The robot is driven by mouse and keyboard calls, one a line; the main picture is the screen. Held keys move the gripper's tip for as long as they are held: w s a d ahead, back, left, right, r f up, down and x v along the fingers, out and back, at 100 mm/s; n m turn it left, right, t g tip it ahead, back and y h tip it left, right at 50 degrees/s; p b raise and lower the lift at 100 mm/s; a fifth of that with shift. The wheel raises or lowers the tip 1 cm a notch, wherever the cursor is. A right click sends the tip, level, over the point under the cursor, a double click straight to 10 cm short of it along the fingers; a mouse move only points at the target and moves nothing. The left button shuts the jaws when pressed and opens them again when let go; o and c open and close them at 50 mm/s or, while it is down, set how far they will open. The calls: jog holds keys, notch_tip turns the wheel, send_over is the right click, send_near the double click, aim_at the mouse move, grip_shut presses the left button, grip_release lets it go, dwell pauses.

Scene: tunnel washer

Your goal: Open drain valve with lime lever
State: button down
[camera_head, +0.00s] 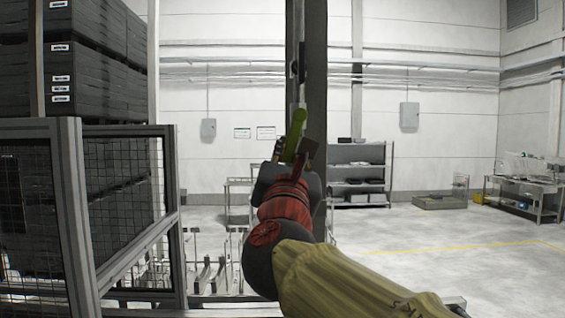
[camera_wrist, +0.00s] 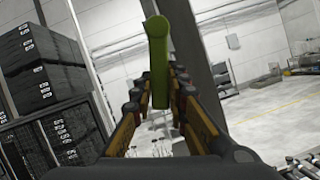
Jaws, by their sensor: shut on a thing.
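The lime lever (camera_head: 294,132) shows in the head view as a green bar slanting up and right in front of a dark post. In the wrist view the lever (camera_wrist: 158,62) stands nearly upright between my fingers, with its rounded end at the top. My gripper (camera_head: 298,152) is at the lower part of the lever in the head view. In the wrist view my gripper (camera_wrist: 158,88) has a finger on each side of the lever and is shut on it. The valve body is hidden behind my gripper and arm.
A dark vertical post (camera_head: 315,80) stands right behind the lever. A mesh fence (camera_head: 75,215) and stacked dark crates (camera_head: 95,60) are at the left. A shelf (camera_head: 357,170) and a workbench (camera_head: 525,195) stand farther back. The floor at the right is mostly clear.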

jog(key=n, duration=0.1)
jog(key=d+n+y+b, duration=0.1)
jog(key=n+y+b, duration=0.1)
jog(key=shift+d+f+n, duration=0.25)
jog(key=shift+f+n, duration=0.05)
jog(key=shift+n, duration=0.1)
jog(key=shift+d+r+n+y+b, duration=0.1)
jog(key=shift+d+n+y+b, duration=0.1)
jog(key=shift+n+y+b, duration=0.3)
jog(key=shift+n, duration=0.3)
jog(key=c, duration=1.7)
grip_release()
jog(key=shift+r, duration=0.1)
jog(key=shift+c, duration=0.2)
jog(key=shift+s, duration=0.1)
jog(key=v, duration=1.2)
